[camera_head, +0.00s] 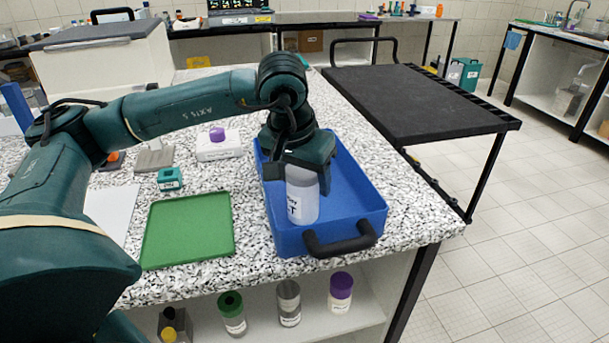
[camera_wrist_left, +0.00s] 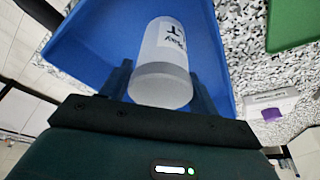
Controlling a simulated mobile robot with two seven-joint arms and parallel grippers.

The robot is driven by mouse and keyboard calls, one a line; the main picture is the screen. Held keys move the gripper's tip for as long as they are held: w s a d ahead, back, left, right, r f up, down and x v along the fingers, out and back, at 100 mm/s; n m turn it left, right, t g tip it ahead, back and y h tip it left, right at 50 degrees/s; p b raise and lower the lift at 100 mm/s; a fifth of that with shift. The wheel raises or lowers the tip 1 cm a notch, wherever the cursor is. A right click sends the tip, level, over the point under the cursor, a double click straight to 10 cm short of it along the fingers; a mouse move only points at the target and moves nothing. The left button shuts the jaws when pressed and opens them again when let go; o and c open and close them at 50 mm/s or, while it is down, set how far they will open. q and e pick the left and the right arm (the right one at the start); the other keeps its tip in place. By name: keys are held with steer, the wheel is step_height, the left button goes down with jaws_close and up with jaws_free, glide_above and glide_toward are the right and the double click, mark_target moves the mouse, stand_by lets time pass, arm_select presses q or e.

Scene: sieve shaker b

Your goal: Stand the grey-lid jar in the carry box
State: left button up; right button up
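The grey-lid jar (camera_head: 302,200) is a pale, labelled cylinder standing about upright inside the blue carry box (camera_head: 372,196). Its grey lid (camera_wrist_left: 160,84) shows in the left wrist view, while the gripper mostly hides it in the head view. My left gripper (camera_head: 301,174) comes down from above, with one finger on each side of the jar's top. The fingers appear to touch the jar on both sides. Whether the jar's base rests on the box floor is hard to tell. My right gripper is in neither view.
The box has a black handle (camera_head: 341,239) at its near end. A green tray (camera_head: 188,229) lies left of it, with a teal block (camera_head: 170,179) and a purple-topped white item (camera_head: 218,144) behind. Several jars stand on the shelf below. A black-topped cart (camera_head: 415,103) is at right.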

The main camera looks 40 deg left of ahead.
arm_select(q)
steer(key=o, duration=0.3)
steer(key=shift+r, duration=0.1)
steer(key=shift+r+p, duration=0.25)
steer(key=shift+p, duration=0.1)
steer(key=v, duration=1.1)
steer(key=shift+s+r, duration=0.15)
steer(key=shift+r, duration=0.2)
steer(key=shift+d, duration=0.1)
